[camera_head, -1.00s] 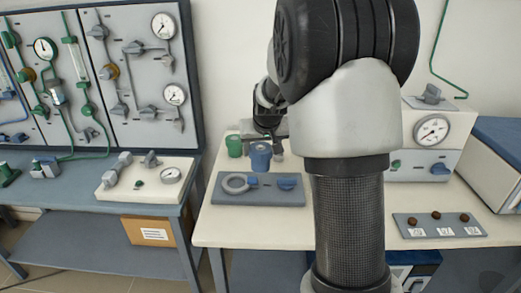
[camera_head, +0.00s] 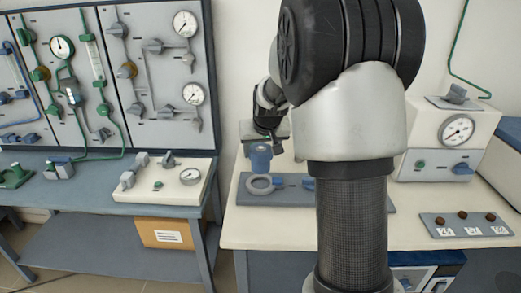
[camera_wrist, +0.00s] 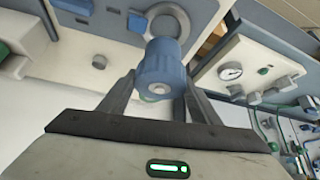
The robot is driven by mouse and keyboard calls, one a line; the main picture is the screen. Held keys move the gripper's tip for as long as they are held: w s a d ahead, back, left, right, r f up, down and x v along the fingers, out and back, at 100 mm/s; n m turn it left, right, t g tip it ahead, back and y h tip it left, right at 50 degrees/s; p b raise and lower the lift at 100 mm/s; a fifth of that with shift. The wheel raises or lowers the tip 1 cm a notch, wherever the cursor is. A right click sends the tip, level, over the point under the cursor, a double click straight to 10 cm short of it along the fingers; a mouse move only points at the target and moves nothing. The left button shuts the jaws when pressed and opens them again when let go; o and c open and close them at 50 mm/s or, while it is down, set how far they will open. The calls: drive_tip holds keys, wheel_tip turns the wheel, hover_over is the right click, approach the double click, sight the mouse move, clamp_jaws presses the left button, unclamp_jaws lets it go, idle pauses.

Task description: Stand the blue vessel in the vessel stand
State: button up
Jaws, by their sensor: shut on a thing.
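The blue vessel (camera_head: 261,158) is upright in the head view, just above the ring of the vessel stand in the picture. In the wrist view the blue vessel (camera_wrist: 160,72) sits between the two fingers of my gripper (camera_wrist: 158,92), which is shut on it. The vessel stand is a grey-blue base (camera_head: 345,199) with a pale grey ring (camera_head: 262,186) and a blue block beside it. The ring (camera_wrist: 180,13) also shows beyond the vessel in the wrist view, partly covered by it. The vessel appears apart from the ring; its exact height above the base is unclear.
A pressure-gauge unit (camera_head: 447,145) stands on the white table (camera_head: 300,232) at right. A grey plate (camera_head: 463,226) with several brown knobs lies at front right. My arm hides the table's middle. A blue bench (camera_head: 80,224) stands at left.

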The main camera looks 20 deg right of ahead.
sight(261, 167)
drive_tip(key=shift+f+b, duration=1.65)
drive_tip(key=shift+f, duration=0.7)
drive_tip(key=shift+f+b, duration=0.5)
drive_tip(key=shift+f, duration=0.15)
idle(0.3)
drive_tip(key=o, duration=1.5)
drive_tip(key=shift+f, duration=0.15)
drive_tip(key=p+v, duration=0.4)
drive_tip(key=v, duration=1.4)
drive_tip(key=s+a+n+y, duration=0.1)
drive_tip(key=s+a, duration=0.4)
drive_tip(key=s, duration=0.7)
drive_tip(key=s+a+n, duration=0.1)
drive_tip(key=s+a, duration=0.4)
drive_tip(key=s, duration=0.7)
wheel_tip(261, 167, up, 20)
drive_tip(key=p, duration=2)
drive_tip(key=shift+a+r+g, duration=0.2)
drive_tip(key=shift+a+g, duration=0.05)
drive_tip(key=shift+g, duration=0.15)
